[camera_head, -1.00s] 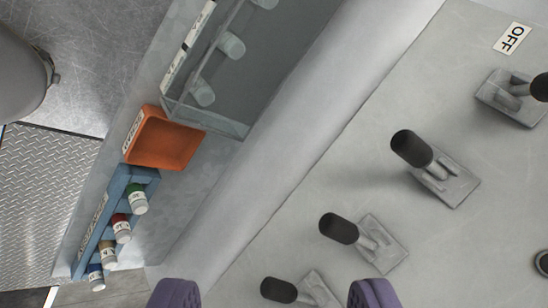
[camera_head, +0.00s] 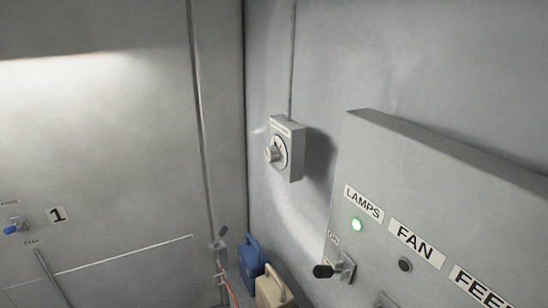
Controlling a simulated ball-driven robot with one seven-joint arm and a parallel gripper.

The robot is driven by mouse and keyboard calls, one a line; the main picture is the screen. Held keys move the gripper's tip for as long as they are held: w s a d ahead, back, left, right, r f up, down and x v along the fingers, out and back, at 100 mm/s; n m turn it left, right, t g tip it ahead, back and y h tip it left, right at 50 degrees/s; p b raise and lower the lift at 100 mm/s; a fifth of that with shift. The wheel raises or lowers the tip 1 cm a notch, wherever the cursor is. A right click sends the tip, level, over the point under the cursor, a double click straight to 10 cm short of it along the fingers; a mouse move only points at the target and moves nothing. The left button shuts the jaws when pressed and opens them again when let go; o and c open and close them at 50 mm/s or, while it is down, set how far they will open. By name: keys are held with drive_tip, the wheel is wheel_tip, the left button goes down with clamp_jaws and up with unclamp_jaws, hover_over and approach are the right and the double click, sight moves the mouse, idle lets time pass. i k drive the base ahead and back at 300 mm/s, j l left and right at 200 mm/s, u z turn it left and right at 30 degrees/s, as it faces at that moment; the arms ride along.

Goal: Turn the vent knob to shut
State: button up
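A small grey box (camera_head: 296,166) is fixed to the wall, left of the switch panel. It has a round white dial with a pale knob (camera_head: 272,153) at its centre, seen from the side. The label above the dial is too small to read, so I cannot tell whether this is the vent knob. The knob's setting cannot be read either. No knob marked as the vent is legible in this view. My gripper is not in view now.
A grey panel (camera_head: 440,175) at the right bears LAMPS, FAN and FEED labels, a lit green lamp (camera_head: 357,225) and a black-handled lever (camera_head: 324,271). Blue (camera_head: 250,262) and beige (camera_head: 272,288) cans stand below. A blue-tipped valve (camera_head: 12,229) is at the far left, beside a "1" label.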

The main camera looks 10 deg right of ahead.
sight(272, 153)
drive_tip(key=i+j, duration=1.55)
drive_tip(key=i, duration=0.15)
